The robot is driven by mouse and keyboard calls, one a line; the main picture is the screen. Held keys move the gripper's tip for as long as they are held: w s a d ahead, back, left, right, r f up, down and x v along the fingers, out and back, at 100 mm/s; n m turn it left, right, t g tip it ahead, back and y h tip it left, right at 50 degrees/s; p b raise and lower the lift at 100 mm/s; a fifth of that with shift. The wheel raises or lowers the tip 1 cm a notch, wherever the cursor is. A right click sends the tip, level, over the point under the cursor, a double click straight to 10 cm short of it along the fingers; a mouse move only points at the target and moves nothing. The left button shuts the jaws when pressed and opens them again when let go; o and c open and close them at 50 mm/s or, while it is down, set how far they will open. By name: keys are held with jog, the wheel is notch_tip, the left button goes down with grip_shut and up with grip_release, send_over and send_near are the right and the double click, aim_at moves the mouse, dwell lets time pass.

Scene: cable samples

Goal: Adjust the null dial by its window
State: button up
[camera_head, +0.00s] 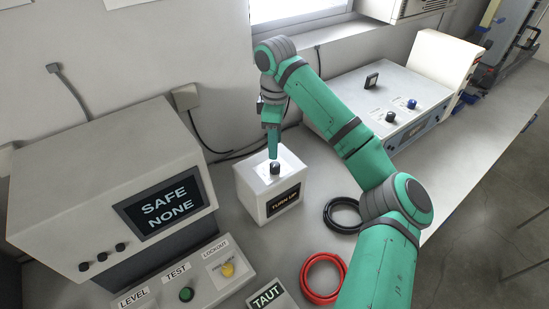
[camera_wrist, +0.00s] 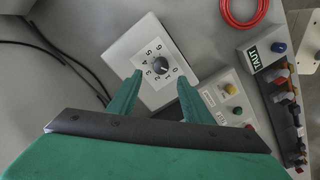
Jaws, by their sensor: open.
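The null dial is a black knob (camera_head: 275,168) on top of a white box (camera_head: 252,196). The box's dark front window (camera_head: 284,201) reads "TURN UP" in orange. In the wrist view the knob (camera_wrist: 160,67) sits within a printed ring of numbers on the white top plate (camera_wrist: 127,42). I cannot make out where its pointer stands. My gripper (camera_head: 273,155) points down just above the knob. In the wrist view its two green fingers are apart (camera_wrist: 160,78), one toward each side of the knob, with nothing held. Whether they touch the knob I cannot tell.
A tester with a "SAFE NONE" screen (camera_head: 163,207) stands left, with a button panel (camera_head: 203,279) in front. A black cable coil (camera_head: 329,222) and a red coil (camera_head: 306,288) lie right of the box. A grey instrument (camera_head: 345,97) stands behind right.

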aim_at(275, 164)
notch_tip(275, 164, down, 8)
jog(key=shift+s+f, duration=0.1)
jog(key=shift+c, duration=0.3)
jog(key=c, duration=1)
